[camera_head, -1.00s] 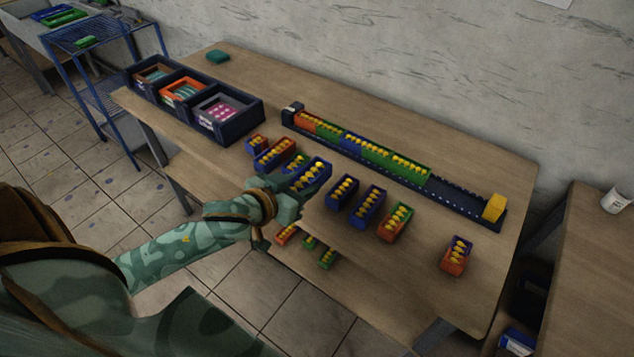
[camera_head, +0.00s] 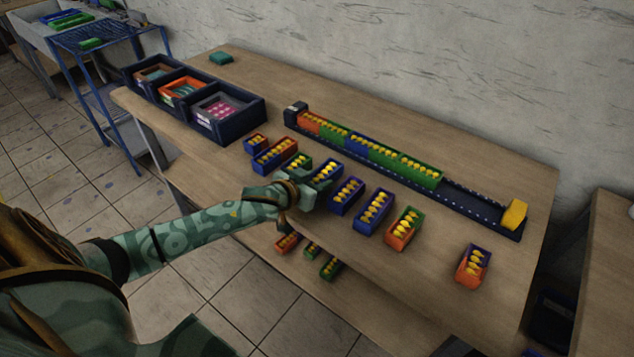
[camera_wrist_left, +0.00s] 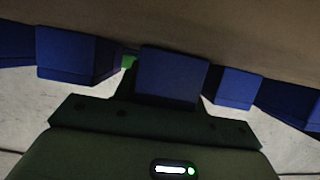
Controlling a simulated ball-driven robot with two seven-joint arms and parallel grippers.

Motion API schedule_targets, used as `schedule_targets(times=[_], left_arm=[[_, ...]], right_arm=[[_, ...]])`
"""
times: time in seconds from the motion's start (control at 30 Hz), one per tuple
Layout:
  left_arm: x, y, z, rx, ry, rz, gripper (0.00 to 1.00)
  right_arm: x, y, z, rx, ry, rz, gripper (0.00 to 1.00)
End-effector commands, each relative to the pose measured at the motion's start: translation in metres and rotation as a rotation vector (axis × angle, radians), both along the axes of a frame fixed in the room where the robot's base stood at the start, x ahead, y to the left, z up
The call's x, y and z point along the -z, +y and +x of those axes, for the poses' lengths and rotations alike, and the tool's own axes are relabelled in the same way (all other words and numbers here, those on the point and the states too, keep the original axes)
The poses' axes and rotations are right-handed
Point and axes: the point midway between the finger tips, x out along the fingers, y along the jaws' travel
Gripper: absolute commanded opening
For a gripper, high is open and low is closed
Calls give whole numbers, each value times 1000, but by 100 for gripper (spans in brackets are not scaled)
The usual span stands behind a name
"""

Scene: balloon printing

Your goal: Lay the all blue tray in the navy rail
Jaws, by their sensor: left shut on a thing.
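The all blue tray (camera_head: 327,170), with yellow pieces in it, is at the tip of my left gripper (camera_head: 314,189), which is shut on it. In the left wrist view a plain blue end face (camera_wrist_left: 172,76) sits at the middle of the gripper. I cannot tell whether the tray touches the table. The navy rail (camera_head: 478,208) runs along the back of the table. Orange, green and blue trays fill its left and middle part; its right stretch is empty, up to a yellow block (camera_head: 514,214). My right gripper is not in view.
Other trays stand in a row on the table (camera_head: 440,300): blue ones (camera_head: 373,211) close to the right, an orange-green one (camera_head: 404,229) and an orange-blue one (camera_head: 473,266) farther right. Several bins (camera_head: 228,117) stand at the back left.

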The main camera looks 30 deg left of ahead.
Motion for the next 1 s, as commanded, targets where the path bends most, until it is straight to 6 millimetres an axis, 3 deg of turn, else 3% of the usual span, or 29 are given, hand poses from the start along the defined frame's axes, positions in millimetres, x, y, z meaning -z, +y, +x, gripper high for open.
schedule_targets(times=[0.33,0.37,0.4,0.43,0.7,0.87,1.0], left_arm=[[2,0,0,1,-2,-1,17],[2,0,0,1,-2,-1,49],[2,0,0,1,-2,-1,60],[2,0,0,1,-2,-1,63],[2,0,0,0,-2,0,63],[8,0,0,3,0,3,63],[-17,0,-33,1,-2,-4,63]], right_arm=[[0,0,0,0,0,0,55],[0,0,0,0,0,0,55],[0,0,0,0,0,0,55],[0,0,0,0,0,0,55],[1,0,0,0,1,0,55],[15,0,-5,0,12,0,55],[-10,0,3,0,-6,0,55]])
